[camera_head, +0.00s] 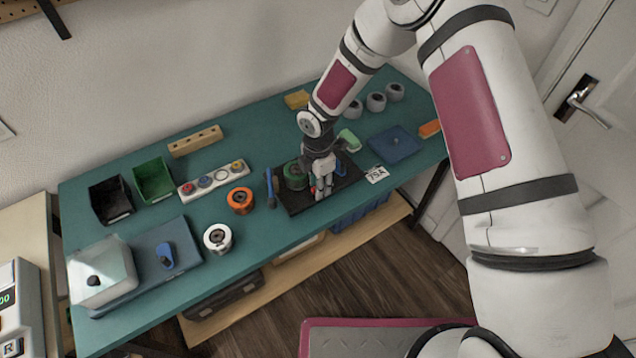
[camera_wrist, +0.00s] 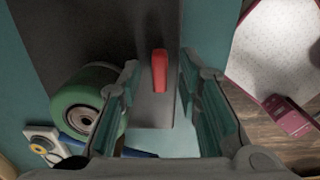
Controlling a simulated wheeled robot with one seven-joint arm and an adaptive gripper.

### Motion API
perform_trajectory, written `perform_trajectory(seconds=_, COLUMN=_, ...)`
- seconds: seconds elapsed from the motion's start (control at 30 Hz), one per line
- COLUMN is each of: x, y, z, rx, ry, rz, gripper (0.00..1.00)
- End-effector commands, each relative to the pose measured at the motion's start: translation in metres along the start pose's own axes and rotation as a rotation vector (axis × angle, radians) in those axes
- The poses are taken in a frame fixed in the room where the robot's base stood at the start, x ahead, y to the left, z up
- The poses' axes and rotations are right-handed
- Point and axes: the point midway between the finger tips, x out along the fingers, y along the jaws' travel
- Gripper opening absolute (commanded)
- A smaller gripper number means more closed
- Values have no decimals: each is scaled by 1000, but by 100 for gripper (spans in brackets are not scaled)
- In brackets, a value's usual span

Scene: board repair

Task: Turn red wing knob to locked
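The red wing knob (camera_wrist: 159,72) shows in the wrist view as a narrow upright bar, its long side running up and down the picture. It is on a dark grey plate (camera_wrist: 150,112). My gripper (camera_wrist: 160,86) is open, with one finger left and one right of the knob and a gap visible on both sides. In the head view my gripper (camera_head: 322,186) points down over the dark board (camera_head: 348,180) on the teal bench. A little red shows by the fingers there, but the knob's shape is mostly hidden.
A green spool (camera_wrist: 88,100) is close to my left finger in the wrist view. It also shows in the head view (camera_head: 293,176). A blue-handled tool (camera_head: 270,188) and an orange spool (camera_head: 240,200) lie left of the board.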

Motion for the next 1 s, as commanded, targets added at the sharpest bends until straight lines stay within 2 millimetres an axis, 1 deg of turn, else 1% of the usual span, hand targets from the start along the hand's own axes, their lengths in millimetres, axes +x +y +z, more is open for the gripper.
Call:
perform_trajectory(seconds=0.2, x=0, y=0, z=0, rx=0, ry=0, rz=0, gripper=32)
perform_trajectory(seconds=0.23, x=0, y=0, z=0, rx=0, ry=0, rz=0, gripper=27)
perform_trajectory(seconds=0.33, x=0, y=0, z=0, rx=0, ry=0, rz=0, gripper=4)
perform_trajectory(seconds=0.37, x=0, y=0, z=0, rx=0, ry=0, rz=0, gripper=0)
perform_trajectory(seconds=0.77, x=0, y=0, z=0, rx=29, ry=0, rz=0, gripper=0)
perform_trajectory(seconds=1.0, x=0, y=1, z=1, rx=153, ry=-1, rz=1, gripper=0)
